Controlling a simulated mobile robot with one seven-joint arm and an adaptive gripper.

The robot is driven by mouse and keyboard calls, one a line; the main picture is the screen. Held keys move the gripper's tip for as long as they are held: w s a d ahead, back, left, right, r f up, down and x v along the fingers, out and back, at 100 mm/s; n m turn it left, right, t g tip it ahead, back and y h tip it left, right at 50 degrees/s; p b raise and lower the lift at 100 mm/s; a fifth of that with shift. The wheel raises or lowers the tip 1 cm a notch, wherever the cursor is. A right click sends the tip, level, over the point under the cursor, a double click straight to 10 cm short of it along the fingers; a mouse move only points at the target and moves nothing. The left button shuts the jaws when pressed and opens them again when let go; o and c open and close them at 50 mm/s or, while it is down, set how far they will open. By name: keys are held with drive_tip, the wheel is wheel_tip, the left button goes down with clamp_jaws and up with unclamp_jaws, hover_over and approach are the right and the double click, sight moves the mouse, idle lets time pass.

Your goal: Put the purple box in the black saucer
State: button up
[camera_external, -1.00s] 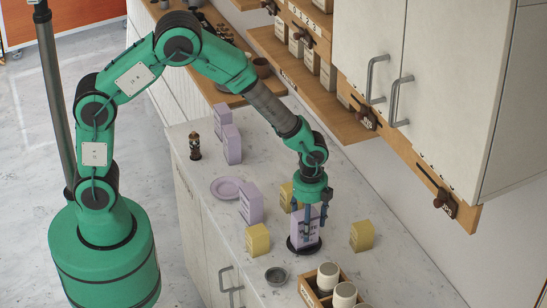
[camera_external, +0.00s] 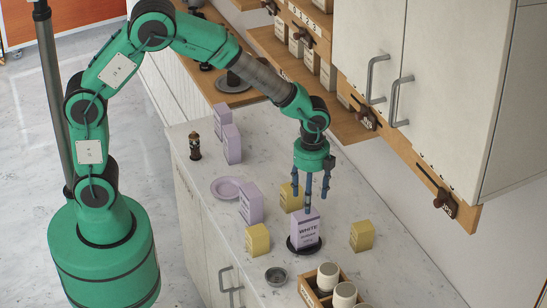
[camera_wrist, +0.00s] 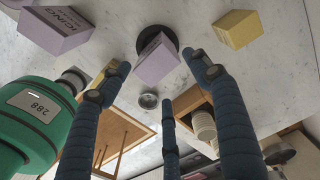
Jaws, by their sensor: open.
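A purple box (camera_external: 306,231) labelled "WHITE" stands upright on the black saucer (camera_external: 292,249) on the counter. In the wrist view the purple box (camera_wrist: 157,58) sits over the black saucer (camera_wrist: 146,39), which shows around part of it. My gripper (camera_external: 310,203) is open and empty, just above the box, with its fingers spread. In the wrist view my fingers (camera_wrist: 160,90) are apart, with nothing held between them. More purple boxes stand on the counter, one (camera_external: 251,203) left of the saucer and others (camera_external: 232,144) farther back.
Yellow boxes stand close by, one (camera_external: 361,236) to the right and one (camera_external: 257,239) to the left; another is behind my gripper. A lilac plate (camera_external: 227,187), a small grey bowl (camera_external: 276,276) and a wooden crate with cups (camera_external: 308,291) are also near. Cabinets (camera_external: 440,80) overhang the right.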

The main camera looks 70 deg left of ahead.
drive_tip(key=shift+r, duration=0.1)
idle(0.5)
drive_tip(key=s+a+r+n+t, duration=0.1)
drive_tip(key=s+a+r+n, duration=0.4)
drive_tip(key=r, duration=0.5)
drive_tip(key=s+a+r+n+t, duration=0.2)
drive_tip(key=s+a+r+n, duration=0.3)
drive_tip(key=r, duration=0.4)
drive_tip(key=s+a+r+n+t, duration=0.1)
drive_tip(key=s+a+r+n, duration=0.1)
drive_tip(key=s, duration=0.4)
drive_tip(key=s+a+r+n+t, duration=0.1)
drive_tip(key=s+a+r+n, duration=0.1)
drive_tip(key=s, duration=0.4)
drive_tip(key=s+a+r+n, duration=0.3)
drive_tip(key=s+n, duration=0.1)
drive_tip(key=s, duration=0.3)
drive_tip(key=shift+t, duration=0.4)
drive_tip(key=shift+s, duration=0.1)
wheel_tip(320, 180, down, 6)
drive_tip(key=b, duration=0.6)
